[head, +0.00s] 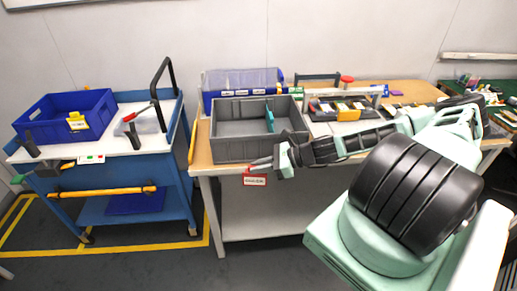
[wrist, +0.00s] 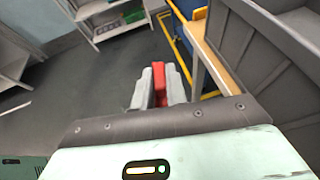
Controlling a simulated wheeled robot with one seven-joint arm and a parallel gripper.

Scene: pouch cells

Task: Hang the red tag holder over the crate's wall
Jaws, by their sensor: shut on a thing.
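The red tag holder (wrist: 159,80) is clasped between the two pale fingers of my gripper (wrist: 158,88) in the wrist view. In the head view my gripper (head: 260,164) is at the front edge of the workbench, just in front of the grey crate's lower right front, and only a little red shows at its fingers. The grey crate (head: 236,149) stands on the bench; its wall also shows at the right of the wrist view (wrist: 262,50). The holder is apart from the crate wall. A white card with red edging (head: 255,180) shows just below my gripper; I cannot tell whether it belongs to the holder.
A teal piece (head: 270,119) stands inside the grey crate. A tool tray (head: 343,109) is right of the crate. Floor between cart and bench is clear.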

